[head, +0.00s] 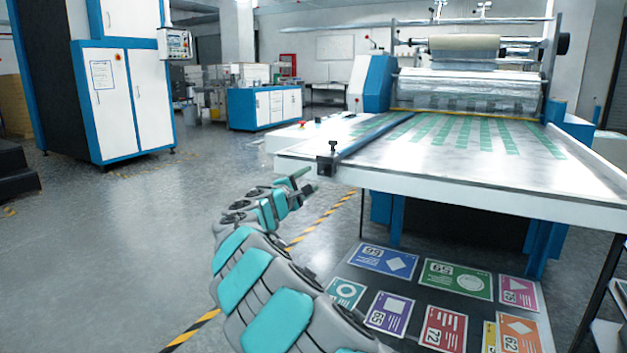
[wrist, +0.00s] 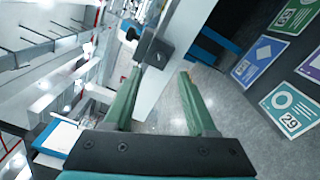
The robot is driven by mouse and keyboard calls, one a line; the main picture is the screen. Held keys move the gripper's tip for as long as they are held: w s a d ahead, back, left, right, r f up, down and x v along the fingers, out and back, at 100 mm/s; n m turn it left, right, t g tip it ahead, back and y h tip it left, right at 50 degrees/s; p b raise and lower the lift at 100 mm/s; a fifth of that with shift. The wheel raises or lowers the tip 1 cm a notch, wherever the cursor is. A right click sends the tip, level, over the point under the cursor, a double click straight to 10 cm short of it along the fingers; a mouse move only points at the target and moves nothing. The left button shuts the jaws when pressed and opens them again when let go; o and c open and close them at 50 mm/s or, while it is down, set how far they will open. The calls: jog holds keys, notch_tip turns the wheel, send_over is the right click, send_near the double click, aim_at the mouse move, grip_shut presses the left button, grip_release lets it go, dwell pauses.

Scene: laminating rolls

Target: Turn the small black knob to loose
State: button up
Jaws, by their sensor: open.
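The small black knob (head: 333,146) sits on a dark block (head: 326,166) at the near end of the blue bar across the white machine table. In the wrist view the knob (wrist: 131,32) is a dark shape at the upper left, beside the block (wrist: 155,52). My gripper (head: 306,183) is open and empty, just left of and slightly below the block. In the wrist view its two green fingers (wrist: 161,73) point toward the block and stay apart from the knob. I cannot read the knob's turn position.
The table (head: 440,183) carries green-printed sheets and its white edge runs close beside my gripper. Several coloured cards lie on a board on the floor below, such as a blue card (head: 384,262). A roller machine (head: 467,85) stands behind. The floor at left is open.

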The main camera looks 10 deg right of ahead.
jog(key=shift+v, duration=1.1)
